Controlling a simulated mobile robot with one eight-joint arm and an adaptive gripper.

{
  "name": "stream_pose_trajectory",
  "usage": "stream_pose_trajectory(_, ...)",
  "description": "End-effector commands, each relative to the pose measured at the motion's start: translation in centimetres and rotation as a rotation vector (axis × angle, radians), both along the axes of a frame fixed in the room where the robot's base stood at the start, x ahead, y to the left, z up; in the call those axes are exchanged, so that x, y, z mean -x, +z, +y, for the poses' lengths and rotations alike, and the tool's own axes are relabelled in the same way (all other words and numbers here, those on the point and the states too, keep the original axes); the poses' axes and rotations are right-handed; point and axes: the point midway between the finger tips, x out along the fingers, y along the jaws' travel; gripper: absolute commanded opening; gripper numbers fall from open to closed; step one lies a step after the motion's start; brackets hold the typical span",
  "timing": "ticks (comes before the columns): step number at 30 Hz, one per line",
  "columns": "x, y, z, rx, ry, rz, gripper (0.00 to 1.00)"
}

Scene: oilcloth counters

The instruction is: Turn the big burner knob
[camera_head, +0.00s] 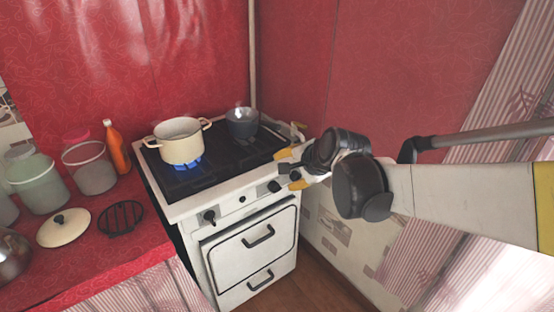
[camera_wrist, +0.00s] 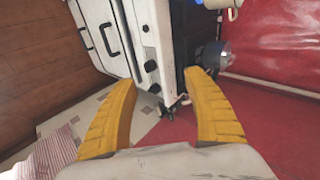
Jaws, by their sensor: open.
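The white stove (camera_head: 248,240) has a control strip along its front with dark knobs. One knob (camera_head: 209,217) is at the left end, and another knob (camera_head: 274,186) is near the right end. A further knob (camera_head: 295,175) is partly beside my fingers. I cannot tell which is the big burner knob. My gripper (camera_head: 287,169) is open at the stove's front right corner, its yellow fingers apart. In the wrist view, my gripper (camera_wrist: 160,82) is open and empty, with dark knob-like parts (camera_wrist: 165,112) showing between the fingers. Contact is not clear.
A cream pot (camera_head: 181,141) stands over a blue flame at the left. A dark pot (camera_head: 242,122) stands at the back right. The red counter (camera_head: 85,255) at left holds a lid (camera_head: 64,227), jars and an orange bottle (camera_head: 117,150). The wall is close right of the stove.

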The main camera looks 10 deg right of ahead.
Motion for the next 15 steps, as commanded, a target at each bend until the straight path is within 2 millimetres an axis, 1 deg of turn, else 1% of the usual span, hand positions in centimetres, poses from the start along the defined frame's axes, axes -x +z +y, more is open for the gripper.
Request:
stream_pose_trajectory(3, 0.5, 0.12, 0.02, 0.02, 0.016, -0.001, 0.6)
stream_pose_trajectory(11, 0.54, 0.13, 0.01, 0.024, 0.018, -0.001, 0.59)
stream_pose_trajectory(14, 0.24, -0.09, -0.03, 0.006, 0.006, 0.001, 0.59)
stream_pose_trajectory(15, -0.18, -0.39, -0.08, -0.017, -0.01, 0.003, 0.59)
